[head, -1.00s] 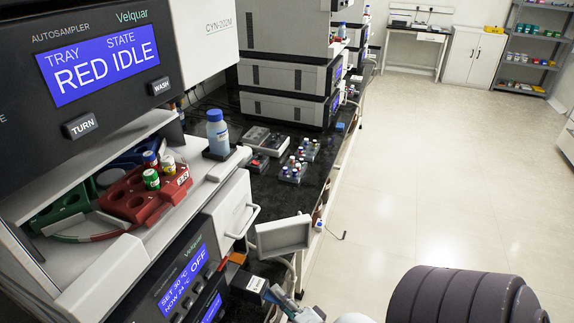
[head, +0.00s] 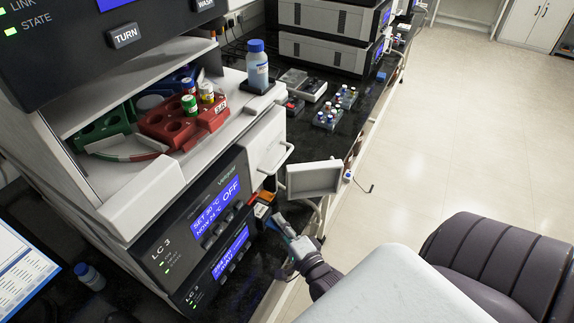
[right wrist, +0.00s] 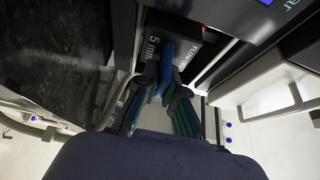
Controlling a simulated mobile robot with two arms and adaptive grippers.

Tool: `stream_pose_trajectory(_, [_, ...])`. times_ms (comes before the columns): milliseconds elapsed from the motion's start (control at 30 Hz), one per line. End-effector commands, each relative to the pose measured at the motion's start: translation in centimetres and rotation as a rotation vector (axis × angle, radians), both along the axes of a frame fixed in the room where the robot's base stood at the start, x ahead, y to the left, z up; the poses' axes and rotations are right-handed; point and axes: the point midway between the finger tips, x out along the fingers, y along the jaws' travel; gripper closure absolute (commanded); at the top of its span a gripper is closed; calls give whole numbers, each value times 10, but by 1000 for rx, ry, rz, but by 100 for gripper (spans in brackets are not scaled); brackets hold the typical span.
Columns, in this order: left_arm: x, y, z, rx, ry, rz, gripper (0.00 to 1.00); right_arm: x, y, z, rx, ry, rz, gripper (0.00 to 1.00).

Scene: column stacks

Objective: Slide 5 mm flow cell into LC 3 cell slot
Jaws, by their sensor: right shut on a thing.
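The 5 mm flow cell (right wrist: 163,45) is a dark block with white "5 mm" lettering and a blue grip piece, seen in the right wrist view. My right gripper (right wrist: 166,88) is shut on that blue piece, with green-edged fingers on both sides. In the head view the right gripper (head: 281,222) is low beside the front of the LC stack, next to a small dark block with a pale label (head: 262,210). The LC 3 unit (head: 198,215) is a dark panel with a blue display reading OFF. Its cell slot cannot be made out clearly. My left gripper is not in view.
An open grey-white door or tray (head: 314,178) juts out just beyond the gripper. An orange item (head: 266,196) is beside the labelled block. The red vial tray (head: 185,130) and blue-capped bottle (head: 257,68) stand above.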

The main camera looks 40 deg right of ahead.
Motion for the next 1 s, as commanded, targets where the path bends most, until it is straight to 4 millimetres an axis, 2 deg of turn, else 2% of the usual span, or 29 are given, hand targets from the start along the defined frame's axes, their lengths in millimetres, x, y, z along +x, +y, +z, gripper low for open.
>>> stream_pose_trajectory(800, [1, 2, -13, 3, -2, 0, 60, 53, 22, 1, 1, -4, -1, 100])
stream_pose_trajectory(1000, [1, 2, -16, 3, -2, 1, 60, 58, 24, -3, 0, -1, 0, 100])
